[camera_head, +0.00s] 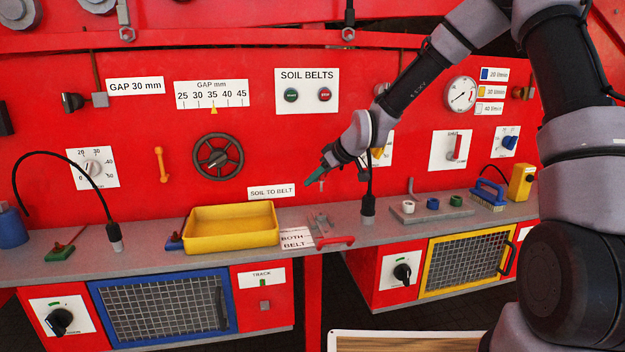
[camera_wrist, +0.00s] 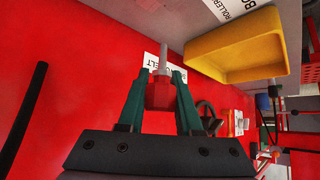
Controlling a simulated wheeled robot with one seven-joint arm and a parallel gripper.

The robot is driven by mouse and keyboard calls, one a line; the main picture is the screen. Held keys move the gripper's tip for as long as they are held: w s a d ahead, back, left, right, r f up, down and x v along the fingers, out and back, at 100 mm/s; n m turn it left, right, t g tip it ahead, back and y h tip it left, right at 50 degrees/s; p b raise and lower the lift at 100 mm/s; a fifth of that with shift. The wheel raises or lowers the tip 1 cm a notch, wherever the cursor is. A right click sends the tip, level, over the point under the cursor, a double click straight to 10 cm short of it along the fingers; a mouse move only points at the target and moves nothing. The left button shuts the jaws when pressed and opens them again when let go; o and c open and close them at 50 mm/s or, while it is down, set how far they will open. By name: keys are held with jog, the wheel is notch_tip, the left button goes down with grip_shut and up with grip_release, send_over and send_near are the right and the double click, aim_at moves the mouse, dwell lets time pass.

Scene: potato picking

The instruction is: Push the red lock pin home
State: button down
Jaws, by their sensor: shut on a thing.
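My gripper (camera_head: 314,179) is in front of the red panel, above the grey shelf and to the right of the yellow tray. In the wrist view its green fingers (camera_wrist: 158,98) are shut on the red lock pin (camera_wrist: 159,94), gripping its red head. The pin's grey shank (camera_wrist: 163,58) sticks out beyond the fingertips, with the grey shelf past its end. No contact between the shank and a hole can be made out. In the head view the pin is too small or hidden to tell.
The yellow tray (camera_head: 231,240) stands on the shelf (camera_head: 140,253). A black gooseneck (camera_head: 368,190) rises close right of my gripper. A block with small pegs (camera_head: 432,213) sits farther right.

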jog(key=shift+a+f, duration=0.1)
jog(key=shift+f, duration=2.8)
jog(key=shift+f, duration=1.9)
jog(key=c, duration=0.5)
grip_release()
jog(key=v, duration=1)
jog(key=shift+s+d+r, duration=0.25)
